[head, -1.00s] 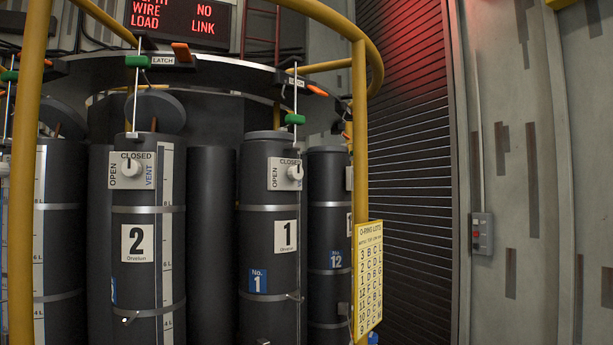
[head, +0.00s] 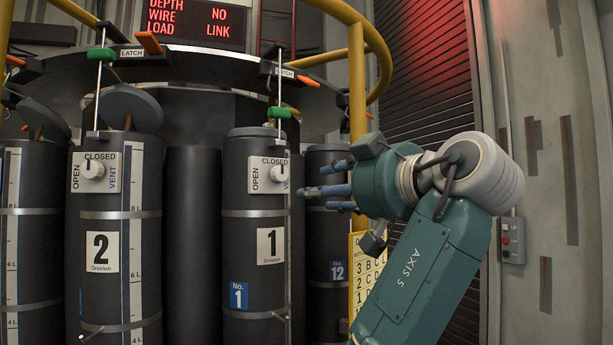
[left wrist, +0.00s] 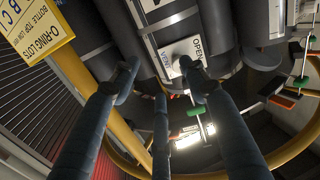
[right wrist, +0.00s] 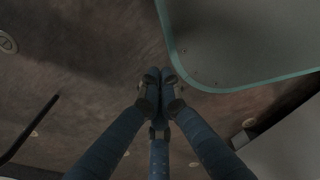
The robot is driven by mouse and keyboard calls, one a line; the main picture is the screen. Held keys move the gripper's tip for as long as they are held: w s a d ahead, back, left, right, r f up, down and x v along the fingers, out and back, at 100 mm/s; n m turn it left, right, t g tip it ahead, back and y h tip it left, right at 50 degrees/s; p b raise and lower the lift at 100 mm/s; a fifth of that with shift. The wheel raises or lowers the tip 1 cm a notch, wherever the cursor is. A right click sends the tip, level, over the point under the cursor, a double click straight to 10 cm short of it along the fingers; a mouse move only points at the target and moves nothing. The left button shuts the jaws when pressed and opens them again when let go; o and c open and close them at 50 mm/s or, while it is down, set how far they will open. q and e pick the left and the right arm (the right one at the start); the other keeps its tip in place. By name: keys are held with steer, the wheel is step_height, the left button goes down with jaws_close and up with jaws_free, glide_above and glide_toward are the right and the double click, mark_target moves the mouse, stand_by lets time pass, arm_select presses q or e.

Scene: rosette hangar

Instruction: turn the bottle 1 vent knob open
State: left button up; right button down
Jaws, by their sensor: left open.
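Bottle 1 (head: 252,213) is a dark upright cylinder with a white "1" label. Its vent plate (head: 265,163) reads OPEN at left, CLOSED on top and VENT at right. The round white vent knob (head: 282,173) sits on the plate; its pointer is too small to read surely. My left gripper (head: 302,190) is open and empty, just right of the plate and apart from the knob. In the left wrist view the plate (left wrist: 181,57) shows ahead between the spread fingers. My right gripper (right wrist: 155,85) shows only in the right wrist view, fingertips together, with nothing visible in them.
Bottle 2 (head: 112,205) with its own knob stands left, and bottle 12 (head: 328,235) stands behind at right. A green-handled rod (head: 279,113) hangs by bottle 1's plate. A yellow post (head: 357,90) and a yellow O-ring sign (head: 362,275) stand near my left arm.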

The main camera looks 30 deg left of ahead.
mark_target(282, 173)
arm_select(q)
step_height(282, 173, up, 4)
steer(key=s+a+n, duration=0.1)
steer(key=s, duration=0.1)
steer(key=shift+g+y, duration=0.3)
steer(key=shift+y, duration=0.1)
steer(key=p+x, duration=0.1)
steer(key=x, duration=0.3)
steer(key=p+x, duration=0.2)
steer(key=x, duration=0.2)
steer(key=shift+w+a+f, duration=0.1)
steer(key=shift+a+f, duration=0.15)
steer(key=shift+a, duration=0.1)
steer(key=shift+w+a+f, duration=0.1)
steer(key=shift+w+a, duration=0.2)
steer(key=shift+a, duration=0.25)
arm_select(e)
steer(key=r, duration=0.3)
steer(key=shift+a+r, duration=0.1)
steer(key=shift+a, duration=0.1)
arm_select(q)
jaws_close()
arm_select(e)
steer(key=shift+s+d, duration=0.1)
steer(key=shift+d, duration=0.15)
